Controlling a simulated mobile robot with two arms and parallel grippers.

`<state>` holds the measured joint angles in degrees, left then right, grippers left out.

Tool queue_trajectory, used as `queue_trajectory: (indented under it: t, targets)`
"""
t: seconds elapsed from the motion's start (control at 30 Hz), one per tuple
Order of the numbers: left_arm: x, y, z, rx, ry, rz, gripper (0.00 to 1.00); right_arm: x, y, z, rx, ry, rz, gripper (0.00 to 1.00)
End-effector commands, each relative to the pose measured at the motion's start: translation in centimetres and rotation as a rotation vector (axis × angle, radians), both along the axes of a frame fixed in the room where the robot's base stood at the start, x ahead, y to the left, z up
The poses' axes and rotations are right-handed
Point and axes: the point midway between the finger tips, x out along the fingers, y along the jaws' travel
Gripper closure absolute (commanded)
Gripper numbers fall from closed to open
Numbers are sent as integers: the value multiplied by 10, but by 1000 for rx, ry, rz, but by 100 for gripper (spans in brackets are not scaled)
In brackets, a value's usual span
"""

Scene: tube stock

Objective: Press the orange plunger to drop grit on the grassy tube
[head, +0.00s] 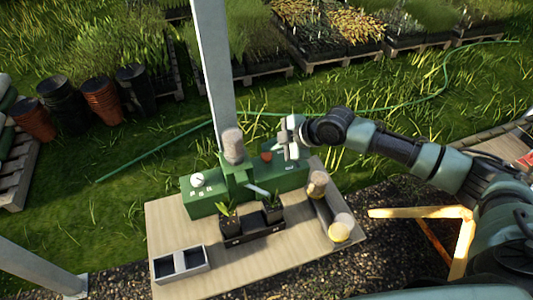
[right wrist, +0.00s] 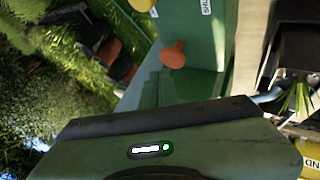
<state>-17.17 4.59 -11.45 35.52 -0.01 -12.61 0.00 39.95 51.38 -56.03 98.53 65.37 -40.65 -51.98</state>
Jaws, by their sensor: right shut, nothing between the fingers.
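The orange plunger (head: 267,157) stands out from the green dispenser (head: 205,200) on the table; it also shows in the right wrist view (right wrist: 174,55). My right gripper (head: 289,151) is shut and empty, just right of the plunger and apart from it in the picture. Two dark tubes with green shoots, a left one (head: 229,222) and a right one (head: 272,213), stand in a black holder (head: 253,236). A pale chute (head: 256,190) slopes from the dispenser toward the right tube. I cannot tell which tube is the grassy one. My left gripper is out of view.
A grey two-cell tray (head: 181,278) sits at the table's (head: 215,282) front left. A grey post (head: 211,65) rises behind the dispenser. Bare tabletop lies in front of the black holder.

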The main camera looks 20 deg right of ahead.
Motion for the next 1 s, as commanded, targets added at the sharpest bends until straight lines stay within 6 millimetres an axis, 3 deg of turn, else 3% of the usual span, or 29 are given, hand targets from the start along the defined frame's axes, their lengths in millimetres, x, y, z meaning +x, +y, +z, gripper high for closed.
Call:
queue_trajectory:
  t: [0.17,0.6,1.0]
  targets:
    - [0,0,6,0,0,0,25,0,0,8,0,-1,-1,100]
    - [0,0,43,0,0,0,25,0,0,50,0,0,0,100]
    - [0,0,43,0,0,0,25,0,0,50,0,0,0,100]
